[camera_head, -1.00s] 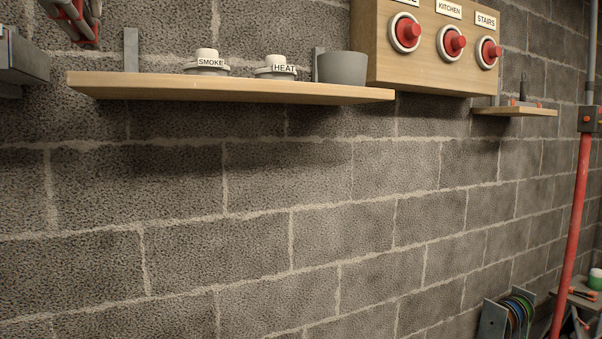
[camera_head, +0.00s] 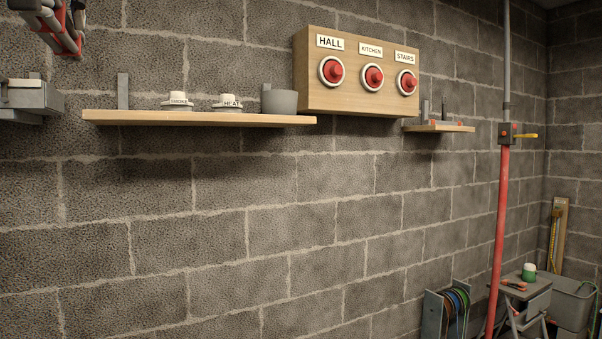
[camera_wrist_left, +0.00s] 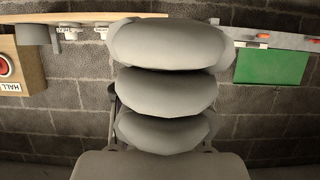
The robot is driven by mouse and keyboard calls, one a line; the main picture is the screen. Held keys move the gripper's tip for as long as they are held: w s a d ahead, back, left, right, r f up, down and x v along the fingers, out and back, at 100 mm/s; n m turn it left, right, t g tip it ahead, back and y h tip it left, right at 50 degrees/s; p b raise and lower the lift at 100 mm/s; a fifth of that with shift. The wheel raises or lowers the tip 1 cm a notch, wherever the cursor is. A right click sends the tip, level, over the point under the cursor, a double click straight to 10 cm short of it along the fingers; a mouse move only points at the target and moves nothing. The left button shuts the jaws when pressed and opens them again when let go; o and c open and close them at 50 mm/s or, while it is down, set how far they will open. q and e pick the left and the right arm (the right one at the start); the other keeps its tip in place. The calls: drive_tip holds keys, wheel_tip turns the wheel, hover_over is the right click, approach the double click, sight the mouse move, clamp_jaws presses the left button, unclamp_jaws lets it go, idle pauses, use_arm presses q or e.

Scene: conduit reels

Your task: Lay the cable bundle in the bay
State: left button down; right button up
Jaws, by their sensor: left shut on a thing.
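My left gripper (camera_head: 66,46), with red and grey parts, shows only partly at the top left corner of the head view. In the left wrist view, a light grey bundle of three thick, rounded lobes (camera_wrist_left: 165,92) fills the middle. It looks like the cable bundle, and my left gripper is shut on it. The lobes hide most of the fingers. A grey metal ledge (camera_head: 30,98) juts from the wall at the left edge, below the gripper and apart from it. I cannot tell whether it is the bay. My right gripper is not in view.
A wooden shelf (camera_head: 200,118) holds two white detectors and a grey pot (camera_head: 280,101). Right of it are a button box (camera_head: 345,85), a small shelf (camera_head: 440,128) and a red pole (camera_head: 500,215). Cable reels (camera_head: 455,308) stand low. A green panel (camera_wrist_left: 270,68) shows in the wrist view.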

use_arm(q)
drive_tip(key=shift+w+d+f, duration=0.15)
drive_tip(key=shift+w+d, duration=0.15)
drive_tip(key=w+d+f+m+t+h, duration=0.15)
drive_tip(key=w+d+f, duration=0.25)
drive_tip(key=w+f, duration=0.5)
drive_tip(key=w+d+f+m+h, duration=0.25)
drive_tip(key=w+f, duration=0.35)
drive_tip(key=w, duration=0.4)
drive_tip(key=w+d+f+m+h, duration=0.1)
drive_tip(key=w+d+f, duration=0.2)
drive_tip(key=f, duration=0.6)
drive_tip(key=w+d+f+m+h, duration=0.1)
drive_tip(key=w+d+f, duration=0.2)
drive_tip(key=f, duration=0.6)
drive_tip(key=w+d+f+m+h, duration=0.1)
drive_tip(key=w+d+f, duration=0.25)
drive_tip(key=f, duration=0.55)
drive_tip(key=s+d+f+h, duration=0.1)
drive_tip(key=s+f, duration=0.2)
drive_tip(key=f, duration=0.8)
drive_tip(key=s+d+f, duration=0.1)
drive_tip(key=s+f, duration=0.3)
drive_tip(key=f, duration=0.8)
drive_tip(key=s+a+f+y, duration=0.1)
drive_tip(key=s+a+f, duration=0.2)
drive_tip(key=s+f, duration=1.2)
drive_tip(key=shift+s+f+n+t+p, duration=0.35)
drive_tip(key=shift+s+n+p, duration=0.05)
drive_tip(key=shift+s, duration=1.95)
